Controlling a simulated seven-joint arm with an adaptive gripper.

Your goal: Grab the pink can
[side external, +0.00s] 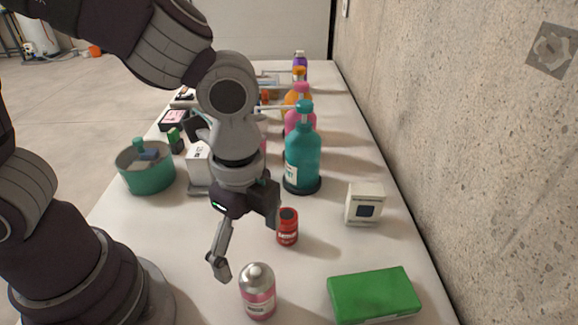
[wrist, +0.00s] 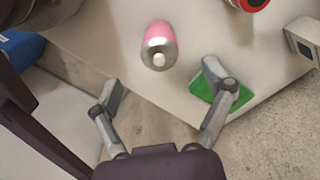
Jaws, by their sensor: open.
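The pink can (side external: 257,298) has a silver top and stands upright near the front of the white table. My gripper (side external: 245,243) is open and empty, above and slightly behind the can in the side view, with its fingers spread. In the wrist view the can (wrist: 159,42) shows from above, beyond the fingertips and roughly centred between the two fingers. My gripper (wrist: 161,84) is not touching it there. Nothing hides the can in either view.
A white cube-shaped box (side external: 365,204), a teal pump bottle (side external: 302,155) and a teal pot (side external: 147,172) stand further back. A concrete wall (side external: 480,170) borders the table's right side.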

